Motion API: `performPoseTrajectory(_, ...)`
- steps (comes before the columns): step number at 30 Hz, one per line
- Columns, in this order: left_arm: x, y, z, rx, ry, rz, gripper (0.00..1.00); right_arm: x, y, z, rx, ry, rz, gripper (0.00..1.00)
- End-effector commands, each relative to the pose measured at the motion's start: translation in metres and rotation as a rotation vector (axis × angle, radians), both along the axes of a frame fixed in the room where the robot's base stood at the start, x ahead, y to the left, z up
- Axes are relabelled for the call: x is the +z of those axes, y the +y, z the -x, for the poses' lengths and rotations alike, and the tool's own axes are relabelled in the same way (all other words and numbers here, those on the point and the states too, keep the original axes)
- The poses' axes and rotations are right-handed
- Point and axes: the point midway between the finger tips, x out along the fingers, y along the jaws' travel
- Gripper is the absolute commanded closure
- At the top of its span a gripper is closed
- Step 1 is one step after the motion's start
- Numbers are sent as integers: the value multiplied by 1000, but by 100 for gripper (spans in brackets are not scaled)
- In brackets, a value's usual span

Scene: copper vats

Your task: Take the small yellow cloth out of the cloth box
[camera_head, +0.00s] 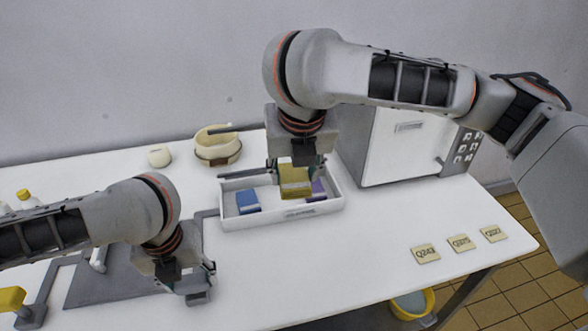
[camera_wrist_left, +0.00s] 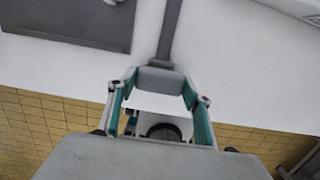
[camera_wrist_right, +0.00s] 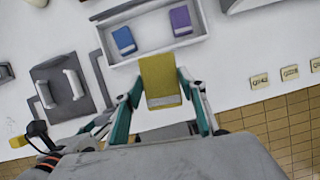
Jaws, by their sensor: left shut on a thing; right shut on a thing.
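The yellow cloth (camera_head: 296,181) is held between the fingers of my right gripper (camera_head: 297,170), over the cloth box (camera_head: 285,212). Its lower edge looks raised within or just above the white box; the exact height is hard to tell. In the right wrist view the cloth (camera_wrist_right: 160,80) overlaps the box's front wall. A blue cloth (camera_head: 247,202) and a purple cloth (camera_head: 317,190) lie in the box. My left gripper (camera_head: 195,290) is shut on a grey block (camera_wrist_left: 160,80) near the table's front edge. A grey strip (camera_wrist_left: 168,30) runs away from that block.
A grey plate with pale handles (camera_wrist_right: 68,88) lies left of the box. A cream bowl (camera_head: 218,152) and a small round jar (camera_head: 159,157) stand behind. A white cabinet (camera_head: 400,150) stands right of the box. Label tiles (camera_head: 425,254) lie front right, with clear table around them.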

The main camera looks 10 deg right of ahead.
Motion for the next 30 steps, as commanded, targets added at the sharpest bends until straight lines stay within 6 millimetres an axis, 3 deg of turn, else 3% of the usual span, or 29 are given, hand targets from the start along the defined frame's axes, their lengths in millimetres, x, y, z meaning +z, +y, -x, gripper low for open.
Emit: performPoseTrajectory(30,15,1,0,0,1,-3,72,27,0,0,0,-13,0,80)
